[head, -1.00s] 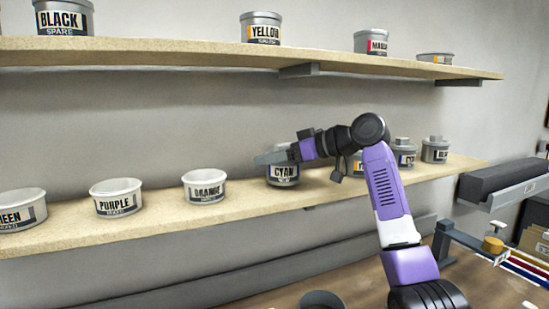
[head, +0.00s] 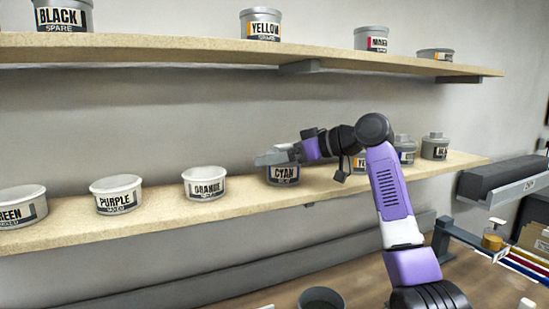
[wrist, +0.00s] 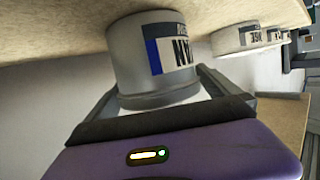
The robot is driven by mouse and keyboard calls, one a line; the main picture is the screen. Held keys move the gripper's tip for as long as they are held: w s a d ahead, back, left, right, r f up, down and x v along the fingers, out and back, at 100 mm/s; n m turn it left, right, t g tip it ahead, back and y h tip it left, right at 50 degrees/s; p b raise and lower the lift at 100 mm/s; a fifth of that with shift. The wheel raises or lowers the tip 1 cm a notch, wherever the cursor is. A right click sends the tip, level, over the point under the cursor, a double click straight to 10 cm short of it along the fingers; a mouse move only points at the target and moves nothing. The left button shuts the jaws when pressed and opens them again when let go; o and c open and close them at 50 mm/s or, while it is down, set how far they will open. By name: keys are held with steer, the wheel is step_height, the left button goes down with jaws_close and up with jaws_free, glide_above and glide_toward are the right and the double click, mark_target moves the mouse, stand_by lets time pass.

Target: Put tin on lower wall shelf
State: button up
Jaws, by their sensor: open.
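The grey tin labelled CYAN (head: 284,176) stands on the lower wall shelf (head: 245,200), between the ORANGE tub and a partly hidden yellow-labelled tin. My gripper (head: 270,158) is at the top of this tin in the head view, covering its upper part. In the wrist view the tin (wrist: 150,60) appears upside down, with its top end between my gripper's two open fingers (wrist: 165,100). Whether the fingers touch the tin cannot be told.
White tubs ORANGE (head: 204,184), PURPLE (head: 117,195) and GREEN (head: 22,207) stand left on the lower shelf. Grey tins (head: 434,147) stand right, behind my arm. The upper shelf (head: 160,50) holds spare tins, including BLACK (head: 63,16) and YELLOW (head: 261,25). Bare shelf lies between the tubs.

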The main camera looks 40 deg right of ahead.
steer(key=b+v, duration=0.2)
steer(key=v, duration=0.9)
steer(key=shift+s, duration=0.1)
steer(key=shift+s, duration=0.1)
